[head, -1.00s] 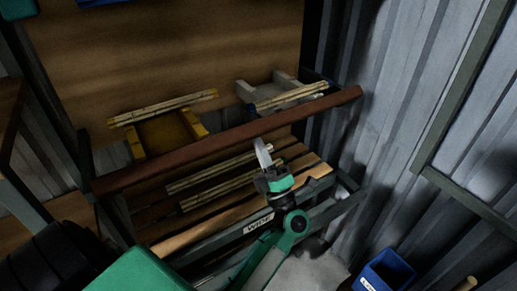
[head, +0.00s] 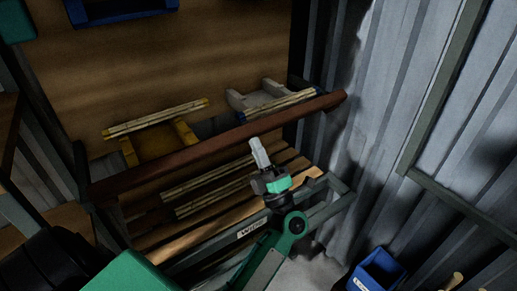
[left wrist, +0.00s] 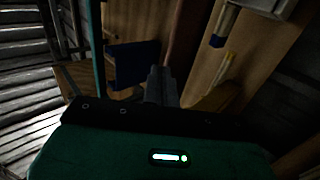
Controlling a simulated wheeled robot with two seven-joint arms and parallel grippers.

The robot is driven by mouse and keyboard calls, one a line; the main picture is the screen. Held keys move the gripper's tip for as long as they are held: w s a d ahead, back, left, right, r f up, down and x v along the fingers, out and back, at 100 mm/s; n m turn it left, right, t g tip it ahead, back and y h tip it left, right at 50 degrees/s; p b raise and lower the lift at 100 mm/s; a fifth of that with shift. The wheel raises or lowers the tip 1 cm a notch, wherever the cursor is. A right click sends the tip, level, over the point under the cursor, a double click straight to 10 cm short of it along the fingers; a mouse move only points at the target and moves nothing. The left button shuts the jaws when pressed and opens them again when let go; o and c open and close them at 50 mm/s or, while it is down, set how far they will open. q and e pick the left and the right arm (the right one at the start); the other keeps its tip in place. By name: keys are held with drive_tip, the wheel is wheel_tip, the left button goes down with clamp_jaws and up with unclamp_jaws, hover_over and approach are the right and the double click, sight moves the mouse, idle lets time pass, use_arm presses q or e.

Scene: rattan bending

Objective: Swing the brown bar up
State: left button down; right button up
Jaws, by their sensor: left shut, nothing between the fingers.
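My left gripper (head: 257,148) is shut and empty. Its fingertips point up and show at the lower edge of the bar, right of its middle. I cannot tell whether they touch it. In the left wrist view the shut fingers (left wrist: 161,84) point away from the camera, and a reddish-brown strip, likely the bar, shows past them. My right gripper is not in view.
Rattan strips lie on a yellow block (head: 187,134), on a grey block (head: 240,99) and on the slatted bench (head: 205,248). A corrugated metal wall (head: 375,130) closes off the right. A blue bin (head: 375,272) stands at the lower right.

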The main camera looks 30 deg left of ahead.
sight(249, 138)
use_arm(q)
drive_tip(key=shift+w+a+r, duration=0.1)
drive_tip(key=shift+w+a, duration=0.15)
drive_tip(key=shift+a, duration=0.45)
drive_tip(key=shift+w+a+r, duration=0.1)
drive_tip(key=shift+w+a, duration=0.1)
drive_tip(key=shift+a, duration=0.5)
drive_tip(key=shift+f, duration=0.1)
drive_tip(key=shift+a+r+p, duration=0.1)
drive_tip(key=shift+r+p, duration=0.15)
drive_tip(key=shift+p, duration=0.05)
drive_tip(key=shift+d+f, duration=0.15)
drive_tip(key=shift+d, duration=0.15)
drive_tip(key=s+d+f+b, duration=0.1)
drive_tip(key=s+d+b, duration=0.1)
drive_tip(key=d, duration=0.6)
drive_tip(key=shift+s+d+f, duration=0.4)
drive_tip(key=shift+s, duration=0.5)
